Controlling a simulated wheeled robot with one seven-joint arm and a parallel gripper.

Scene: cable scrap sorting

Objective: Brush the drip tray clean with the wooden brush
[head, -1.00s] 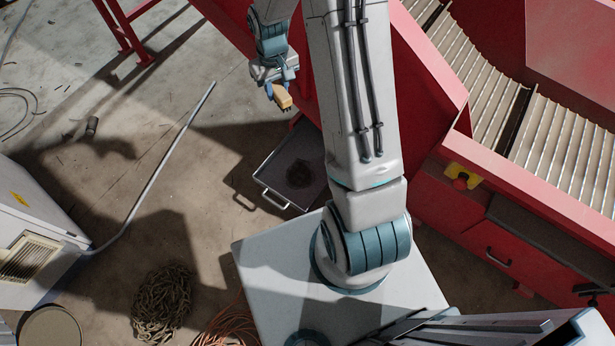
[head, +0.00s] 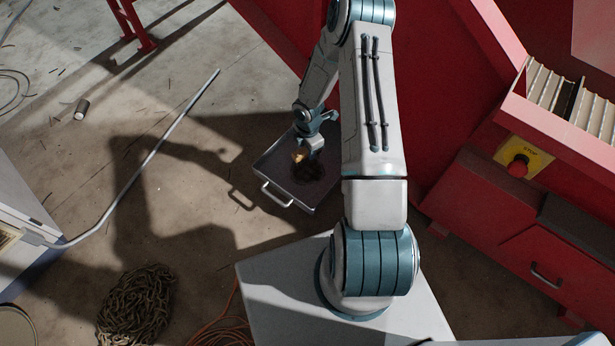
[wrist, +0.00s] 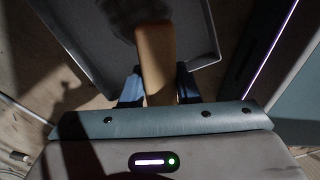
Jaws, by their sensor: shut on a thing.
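The drip tray (head: 270,163) is a grey metal pan with a light handle, on the floor left of my arm in the head view. A dark stain (head: 307,175) lies on its bottom. My gripper (head: 303,150) is over the tray, shut on the wooden brush (head: 298,156). In the wrist view, the tan brush (wrist: 154,60) stands between the blue fingers of my gripper (wrist: 158,88), with its far end over the dark patch in the tray (wrist: 80,50). The bristles are hidden, so I cannot tell if they touch the tray.
A red machine (head: 470,190) with a yellow-backed stop button (head: 518,165) stands on the right. A bent grey pipe (head: 150,160) crosses the floor at left. A coiled rope (head: 137,305) and orange cable (head: 222,330) lie near the front. Open floor lies left of the tray.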

